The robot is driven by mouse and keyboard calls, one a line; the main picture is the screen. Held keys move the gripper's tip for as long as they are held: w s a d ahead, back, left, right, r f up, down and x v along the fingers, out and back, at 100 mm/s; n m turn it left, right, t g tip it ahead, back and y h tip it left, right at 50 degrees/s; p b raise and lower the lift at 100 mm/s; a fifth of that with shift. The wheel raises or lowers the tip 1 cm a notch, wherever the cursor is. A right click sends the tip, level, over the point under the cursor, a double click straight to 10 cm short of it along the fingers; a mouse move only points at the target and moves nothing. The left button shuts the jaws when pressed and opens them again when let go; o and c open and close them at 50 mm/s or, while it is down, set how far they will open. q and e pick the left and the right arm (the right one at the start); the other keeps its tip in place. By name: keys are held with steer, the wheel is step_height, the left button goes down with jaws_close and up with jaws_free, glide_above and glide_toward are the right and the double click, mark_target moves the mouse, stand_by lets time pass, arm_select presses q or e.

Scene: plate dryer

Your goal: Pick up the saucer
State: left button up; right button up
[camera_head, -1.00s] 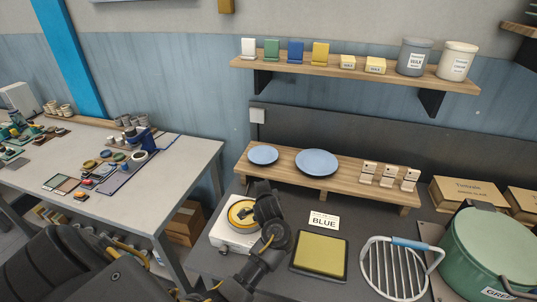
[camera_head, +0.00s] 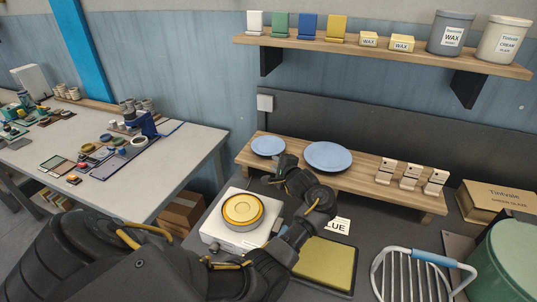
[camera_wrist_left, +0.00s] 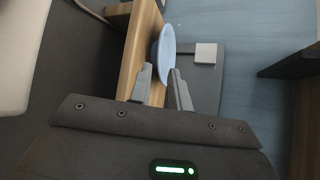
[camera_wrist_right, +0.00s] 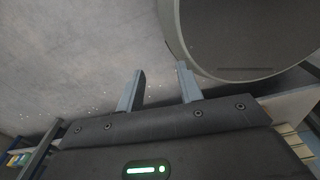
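The saucer is a small light-blue dish (camera_head: 268,146) at the left end of a low wooden riser (camera_head: 357,178), beside a larger blue plate (camera_head: 328,156). My left gripper (camera_head: 279,168) is at the riser's front edge, close to the saucer. In the left wrist view the saucer (camera_wrist_left: 166,50) appears nearly edge-on, just ahead of the open left fingers (camera_wrist_left: 160,70). Its near rim lines up with the gap between them; I cannot tell whether they touch. My right gripper (camera_wrist_right: 160,70) is open and empty, outside the head view.
A yellow pad (camera_head: 325,265), wire rack (camera_head: 420,275) and green pot (camera_head: 505,260) are to the right. A wall shelf (camera_head: 380,51) hangs above. Several small blocks stand on the riser's right.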

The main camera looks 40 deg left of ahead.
mark_target(264, 162)
arm_select(q)
steer(key=p+x, duration=0.1)
steer(key=x, duration=1)
steer(key=shift+s+a+f, duration=0.1)
steer(key=shift+f, duration=0.15)
steer(key=shift+r, duration=0.1)
jaws_close()
